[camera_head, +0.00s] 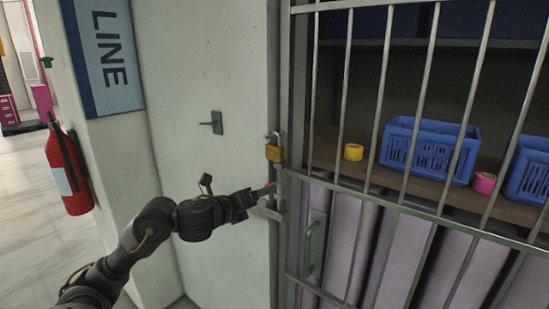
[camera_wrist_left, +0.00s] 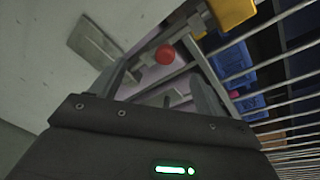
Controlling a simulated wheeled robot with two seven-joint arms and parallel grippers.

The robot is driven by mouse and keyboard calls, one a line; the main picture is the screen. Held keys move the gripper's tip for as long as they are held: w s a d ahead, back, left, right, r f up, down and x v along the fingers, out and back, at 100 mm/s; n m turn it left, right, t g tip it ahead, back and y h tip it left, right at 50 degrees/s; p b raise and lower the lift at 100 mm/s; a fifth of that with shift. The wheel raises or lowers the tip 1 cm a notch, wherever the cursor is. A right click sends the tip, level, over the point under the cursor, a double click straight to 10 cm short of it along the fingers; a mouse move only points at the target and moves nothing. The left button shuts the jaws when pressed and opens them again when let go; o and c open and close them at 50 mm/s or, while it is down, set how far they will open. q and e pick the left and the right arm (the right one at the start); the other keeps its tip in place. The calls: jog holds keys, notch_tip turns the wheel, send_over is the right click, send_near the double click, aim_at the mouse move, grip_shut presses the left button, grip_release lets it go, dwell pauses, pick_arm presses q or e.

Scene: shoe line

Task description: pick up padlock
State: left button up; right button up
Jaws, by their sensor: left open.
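The brass-yellow padlock (camera_head: 275,153) with a grey shackle hangs upright at the left edge of the barred gate. It also shows at the top of the left wrist view (camera_wrist_left: 232,10), partly cut off by the frame. My left gripper (camera_head: 266,190) is below the padlock, apart from it, at the gate's edge. In the left wrist view its two fingers (camera_wrist_left: 160,86) are spread with nothing held. A red round knob (camera_wrist_left: 165,55) shows beyond the gap between the fingers. My right gripper is not in view.
The barred gate (camera_head: 363,183) stands before a shelf with a blue crate (camera_head: 432,148), yellow tape (camera_head: 353,152) and pink tape (camera_head: 484,182). A gate handle (camera_head: 313,245) is lower right. A pale wall (camera_head: 205,70) and a red extinguisher (camera_head: 68,170) are left.

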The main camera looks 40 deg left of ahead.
aim_at(272, 148)
pick_arm(q)
jog(key=s+r+m+t, duration=0.2)
jog(key=s+r+m, duration=0.2)
jog(key=r+m, duration=0.6)
jog(key=w+n, duration=0.1)
jog(key=w, duration=0.1)
jog(key=w+r+p, duration=0.1)
jog(key=w, duration=0.1)
jog(key=w+r+n, duration=0.1)
jog(key=w, duration=0.1)
jog(key=shift+w+d+n+p, duration=0.15)
jog(key=shift+d+n+p, duration=0.05)
jog(key=shift+n+p, duration=0.15)
jog(key=w, duration=0.1)
jog(key=w+p, duration=0.1)
jog(key=w, duration=0.1)
jog(key=shift+w+a+f, duration=0.2)
jog(key=shift+w+a, duration=0.05)
jog(key=shift+a, duration=0.1)
jog(key=shift+w+f, duration=0.1)
jog(key=shift+w, duration=0.4)
jog(key=shift+s, duration=0.1)
jog(key=c, duration=1.2)
